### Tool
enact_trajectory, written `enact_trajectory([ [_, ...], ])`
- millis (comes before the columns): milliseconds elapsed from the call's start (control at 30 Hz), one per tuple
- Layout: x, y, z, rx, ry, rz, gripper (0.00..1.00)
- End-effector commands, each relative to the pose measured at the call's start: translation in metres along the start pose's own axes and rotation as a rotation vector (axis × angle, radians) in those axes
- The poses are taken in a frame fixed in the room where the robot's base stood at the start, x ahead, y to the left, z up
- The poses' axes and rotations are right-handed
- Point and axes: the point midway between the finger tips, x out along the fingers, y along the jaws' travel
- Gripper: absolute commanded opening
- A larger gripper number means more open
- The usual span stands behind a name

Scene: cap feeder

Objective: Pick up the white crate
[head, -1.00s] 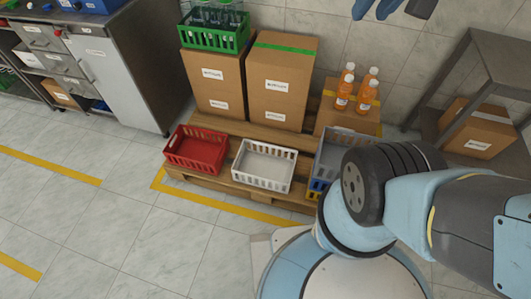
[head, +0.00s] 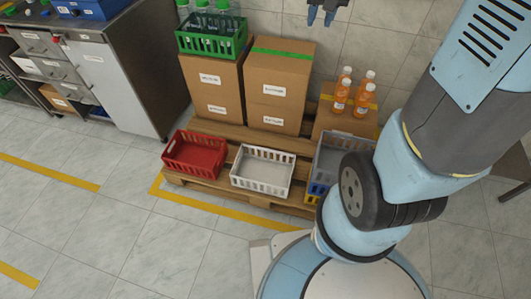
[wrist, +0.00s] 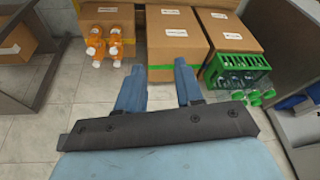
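The white crate (head: 262,172) stands empty and upright on the wooden pallet, between the red crate (head: 195,154) and a grey crate (head: 330,156). My gripper (head: 320,14) is at the top of the head view, pointing down, high above and behind the white crate. In the wrist view my gripper (wrist: 157,82) shows two blue fingers spread apart with nothing between them. The white crate is not visible in the wrist view.
Cardboard boxes (head: 278,86) stand behind the crates, one under a green crate (head: 213,42) of bottles. Orange bottles (head: 341,95) stand on a lower box. A metal cabinet (head: 115,75) is at left. The floor in front of the pallet (head: 225,185) is clear.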

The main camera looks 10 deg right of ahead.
Motion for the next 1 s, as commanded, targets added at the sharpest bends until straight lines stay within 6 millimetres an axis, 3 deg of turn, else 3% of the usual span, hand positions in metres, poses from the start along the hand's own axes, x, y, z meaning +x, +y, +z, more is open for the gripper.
enact_trajectory([
  [467,0.136,-0.004,-0.035,0.059,-0.078,0.014,0.36],
  [733,0.22,-0.004,-0.036,0.092,-0.119,0.023,0.36],
  [1000,0.306,-0.002,-0.023,0.126,-0.159,0.033,0.36],
])
